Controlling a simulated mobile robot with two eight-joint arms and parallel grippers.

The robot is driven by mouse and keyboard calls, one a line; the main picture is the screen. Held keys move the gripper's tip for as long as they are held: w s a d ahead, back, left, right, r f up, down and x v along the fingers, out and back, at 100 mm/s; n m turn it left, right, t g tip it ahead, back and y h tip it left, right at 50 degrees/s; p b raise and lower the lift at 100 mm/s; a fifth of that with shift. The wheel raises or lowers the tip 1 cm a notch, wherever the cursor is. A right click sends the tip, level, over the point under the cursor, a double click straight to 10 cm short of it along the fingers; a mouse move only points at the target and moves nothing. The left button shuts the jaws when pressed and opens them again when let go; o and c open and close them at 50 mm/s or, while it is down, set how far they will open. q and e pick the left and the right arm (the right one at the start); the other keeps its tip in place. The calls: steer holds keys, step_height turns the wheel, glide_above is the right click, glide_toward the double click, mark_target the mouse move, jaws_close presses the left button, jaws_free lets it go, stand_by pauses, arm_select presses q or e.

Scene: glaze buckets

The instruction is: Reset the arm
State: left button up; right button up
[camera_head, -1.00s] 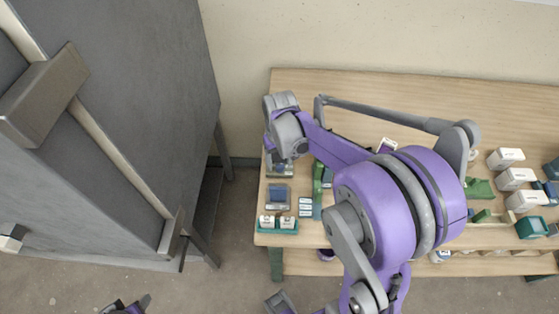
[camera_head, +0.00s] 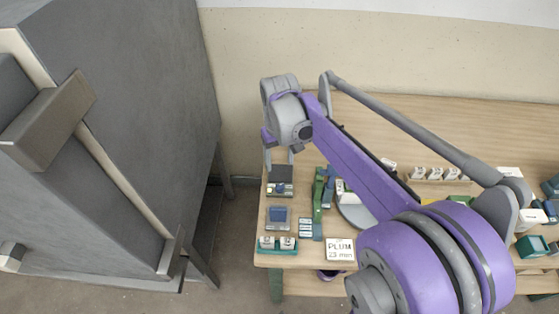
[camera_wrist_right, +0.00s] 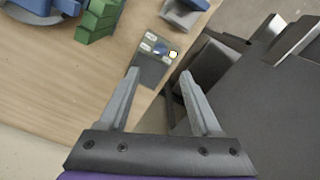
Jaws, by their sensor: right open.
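My right gripper (camera_head: 280,155) hangs above the left end of the wooden table (camera_head: 400,110), with its arm reaching in from the lower right. In the right wrist view its two grey fingers (camera_wrist_right: 160,75) are spread apart with nothing between them. My left gripper is not in view. My right arm hides part of the table's middle.
A large grey cabinet (camera_head: 140,110) stands left of the table, across a gap. On the table are a blue-screened device (camera_head: 278,216), a green tray (camera_head: 266,246) with white pieces, a "PLUM 3 min" card (camera_head: 340,249) and several white blocks (camera_head: 435,173). The table's back is clear.

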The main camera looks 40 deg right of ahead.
steer(key=shift+a, duration=0.1)
steer(key=s+a+f+n+t, duration=0.1)
steer(key=s+a, duration=0.3)
steer(key=s+a+f+n+t+p, duration=0.1)
steer(key=s+a+t, duration=0.1)
steer(key=s+a, duration=0.2)
steer(key=s+a+f+n+t, duration=0.1)
steer(key=s+a+f+t, duration=0.1)
steer(key=s+a, duration=0.2)
steer(key=shift+s+a+p, duration=0.15)
steer(key=shift+a+p, duration=0.15)
steer(key=shift+a, duration=0.4)
